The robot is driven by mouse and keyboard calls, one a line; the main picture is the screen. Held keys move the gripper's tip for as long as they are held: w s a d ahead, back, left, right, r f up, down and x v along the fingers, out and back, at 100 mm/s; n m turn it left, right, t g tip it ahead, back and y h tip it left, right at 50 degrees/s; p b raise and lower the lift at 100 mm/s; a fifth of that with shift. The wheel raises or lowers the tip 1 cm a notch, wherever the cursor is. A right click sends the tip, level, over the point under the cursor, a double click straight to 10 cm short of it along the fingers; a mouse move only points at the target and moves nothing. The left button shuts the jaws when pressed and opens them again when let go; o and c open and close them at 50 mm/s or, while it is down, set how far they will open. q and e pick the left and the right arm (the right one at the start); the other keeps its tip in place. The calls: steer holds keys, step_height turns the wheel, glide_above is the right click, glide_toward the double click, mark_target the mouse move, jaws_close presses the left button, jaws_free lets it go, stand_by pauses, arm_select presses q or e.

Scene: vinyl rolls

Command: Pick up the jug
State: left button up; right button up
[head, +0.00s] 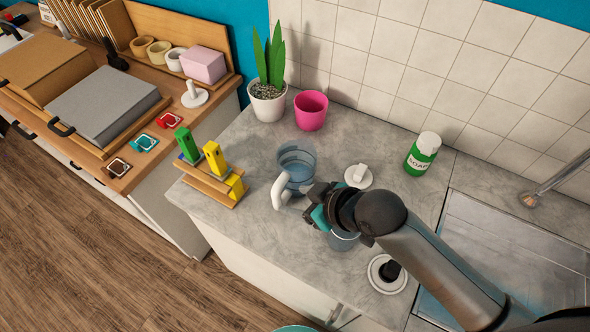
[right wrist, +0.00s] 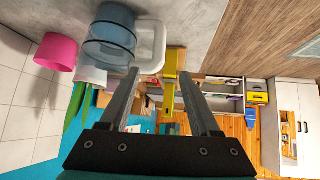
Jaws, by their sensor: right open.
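The jug (head: 297,168) is see-through blue with a white handle (head: 280,191). It stands upright on the grey counter, and its handle points to the front left. My right gripper (head: 312,199) is just right of the jug, close to its lower side. In the right wrist view, the jug (right wrist: 108,38) is at the upper left, and its white handle (right wrist: 151,45) lies ahead of the open fingers (right wrist: 160,76). Nothing is between the fingers; whether a finger touches the jug I cannot tell. My left gripper is not in view.
A clear vessel (head: 343,241) is partly hidden under my right wrist. A white-and-black round item (head: 387,273), a white lid-like item (head: 358,177) and a soap bottle (head: 422,154) stand to the right. A pink pot (head: 311,110) and plant are behind. A wooden rack (head: 211,187) is left.

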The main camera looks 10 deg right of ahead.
mark_target(279, 197)
steer(key=x, duration=0.5)
steer(key=shift+w+b, duration=0.1)
steer(key=shift+b, duration=0.2)
steer(key=shift+x, duration=2)
steer(key=shift+w+a+f+b, duration=0.2)
steer(key=shift+w+f+b, duration=0.15)
steer(key=shift+f, duration=0.2)
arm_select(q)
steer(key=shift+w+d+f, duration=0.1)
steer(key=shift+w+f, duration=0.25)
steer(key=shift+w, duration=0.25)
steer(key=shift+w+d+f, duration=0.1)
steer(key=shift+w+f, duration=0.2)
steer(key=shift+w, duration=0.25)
arm_select(e)
steer(key=c, duration=1)
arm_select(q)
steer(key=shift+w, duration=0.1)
arm_select(e)
steer(key=shift+r, duration=0.1)
